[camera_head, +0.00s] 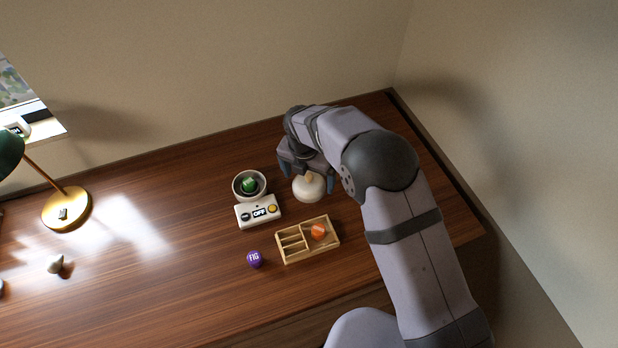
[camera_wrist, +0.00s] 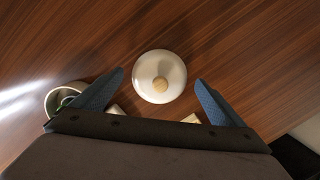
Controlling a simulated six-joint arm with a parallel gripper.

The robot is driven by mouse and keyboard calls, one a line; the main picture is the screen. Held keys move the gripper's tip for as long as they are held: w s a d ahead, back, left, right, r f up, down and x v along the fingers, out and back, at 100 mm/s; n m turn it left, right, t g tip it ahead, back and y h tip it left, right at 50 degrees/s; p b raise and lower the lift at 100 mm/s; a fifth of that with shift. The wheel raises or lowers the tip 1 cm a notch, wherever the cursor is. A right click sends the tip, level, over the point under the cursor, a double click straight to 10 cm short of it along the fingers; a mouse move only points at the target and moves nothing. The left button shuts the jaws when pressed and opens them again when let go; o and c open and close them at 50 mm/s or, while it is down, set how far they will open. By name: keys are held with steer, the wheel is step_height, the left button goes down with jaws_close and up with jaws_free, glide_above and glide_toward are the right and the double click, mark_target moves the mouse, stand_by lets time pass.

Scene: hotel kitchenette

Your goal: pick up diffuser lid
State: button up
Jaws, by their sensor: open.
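In the wrist view the lid (camera_wrist: 148,82) sits ahead of and between my fingers. My gripper (camera_wrist: 160,84) is open and empty, with one blue finger on each side of the lid and visible gaps to both. In the head view my gripper (camera_head: 306,178) is above the lid, its fingertips partly hidden.
Left of the lid stands a round pot (camera_head: 237,194) holding a green object, with a white OFF switch box (camera_head: 244,221) in front. A wooden divided tray (camera_head: 291,260) holds an orange ball (camera_head: 318,231). A purple FIG ball (camera_head: 255,259) and brass lamp (camera_head: 80,216) are further left.

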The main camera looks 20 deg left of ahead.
steer(key=shift+w+f, duration=0.2)
steer(key=shift+f, duration=0.85)
steer(key=shift+c, duration=0.6)
steer(key=c, duration=1)
steer(key=shift+o, duration=0.2)
steer(key=shift+r, duration=0.15)
